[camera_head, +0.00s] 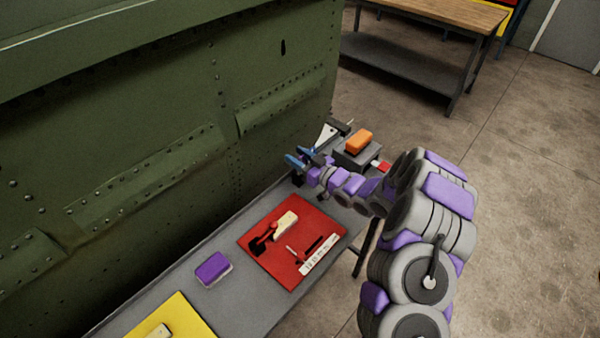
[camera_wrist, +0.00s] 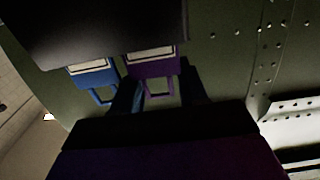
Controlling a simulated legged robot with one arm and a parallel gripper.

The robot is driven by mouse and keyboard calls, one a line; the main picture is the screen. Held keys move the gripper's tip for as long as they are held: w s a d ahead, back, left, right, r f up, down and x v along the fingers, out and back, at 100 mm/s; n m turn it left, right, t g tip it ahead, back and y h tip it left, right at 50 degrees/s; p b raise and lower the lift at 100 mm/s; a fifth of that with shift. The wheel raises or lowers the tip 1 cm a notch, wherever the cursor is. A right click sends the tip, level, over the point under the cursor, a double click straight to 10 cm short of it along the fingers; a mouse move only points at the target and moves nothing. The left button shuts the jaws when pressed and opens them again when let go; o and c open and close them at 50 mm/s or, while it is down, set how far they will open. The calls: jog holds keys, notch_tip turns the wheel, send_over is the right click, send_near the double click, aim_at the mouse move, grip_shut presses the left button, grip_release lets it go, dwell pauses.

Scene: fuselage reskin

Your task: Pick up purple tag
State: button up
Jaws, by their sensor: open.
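The purple tag (camera_wrist: 152,68) shows in the wrist view, with a pale label and an open loop at its lower end. It is at the lower edge of a dark block (camera_wrist: 95,25), beside a similar blue tag (camera_wrist: 93,78). My gripper (camera_wrist: 160,92) is open, and its dark fingers appear on either side of the purple tag's loop. I cannot tell whether they touch it. In the head view my gripper (camera_head: 298,160) is at the far end of the grey bench, near the green fuselage panel. I cannot make out the purple tag there.
The riveted green fuselage (camera_head: 150,130) stands along the grey bench (camera_head: 235,300). On the bench are a red mat (camera_head: 265,240) with tools, a purple block (camera_head: 212,268), a yellow mat (camera_head: 190,318) and an orange block (camera_head: 359,141). A wooden workbench (camera_head: 430,15) stands behind.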

jog(key=shift+w+a, duration=0.3)
jog(key=shift+w, duration=0.05)
grip_shut()
